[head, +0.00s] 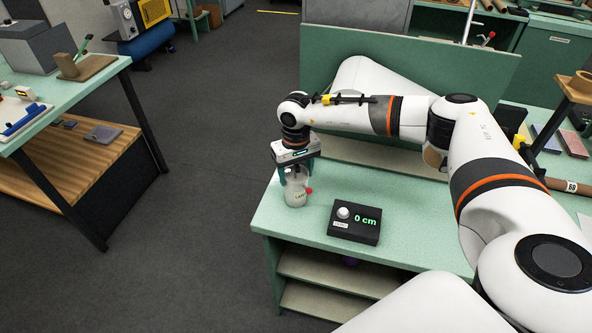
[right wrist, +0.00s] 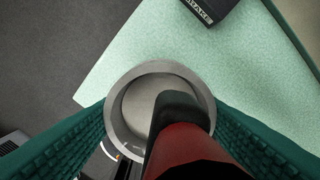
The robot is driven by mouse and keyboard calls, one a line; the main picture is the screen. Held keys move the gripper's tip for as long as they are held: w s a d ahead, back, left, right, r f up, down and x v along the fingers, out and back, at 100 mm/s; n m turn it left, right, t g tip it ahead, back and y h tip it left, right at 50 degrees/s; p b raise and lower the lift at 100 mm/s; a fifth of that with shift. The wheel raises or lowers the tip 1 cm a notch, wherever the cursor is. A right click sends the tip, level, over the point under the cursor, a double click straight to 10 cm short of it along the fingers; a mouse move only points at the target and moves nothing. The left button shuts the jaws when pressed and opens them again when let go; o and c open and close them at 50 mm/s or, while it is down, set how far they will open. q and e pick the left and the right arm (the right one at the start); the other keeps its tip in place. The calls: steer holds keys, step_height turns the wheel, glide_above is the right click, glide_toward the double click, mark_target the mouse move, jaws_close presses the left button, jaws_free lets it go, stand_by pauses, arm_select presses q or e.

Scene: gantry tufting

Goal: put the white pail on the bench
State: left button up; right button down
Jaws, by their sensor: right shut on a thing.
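The white pail (head: 296,192), a small pale container with dark lettering, is at the left end of the green bench (head: 285,222). My right gripper (head: 297,174) comes down over it with teal fingers on either side, shut on it. In the right wrist view the pail's round grey rim (right wrist: 120,88) shows between the ridged fingers (right wrist: 160,125). A red and black piece crosses over the pail's mouth there and hides part of the inside. I cannot tell whether the pail's base touches the bench top. My left gripper is not in view.
A green upright panel (head: 440,72) rises behind. A second table (head: 75,92) stands at the left, across open grey floor (head: 190,230).

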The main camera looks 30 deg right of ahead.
steer(key=shift+f, duration=0.1)
steer(key=shift+c, duration=1.8)
jaws_free()
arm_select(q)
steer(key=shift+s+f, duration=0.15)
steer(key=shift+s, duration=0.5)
arm_select(e)
steer(key=shift+r, duration=0.45)
step_height(320, 180, up, 11)
steer(key=b, duration=0.4)
steer(key=shift+f, duration=0.2)
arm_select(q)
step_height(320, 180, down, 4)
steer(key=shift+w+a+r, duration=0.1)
arm_select(e)
steer(key=shift+r, duration=0.4)
steer(key=shift+a, duration=0.1)
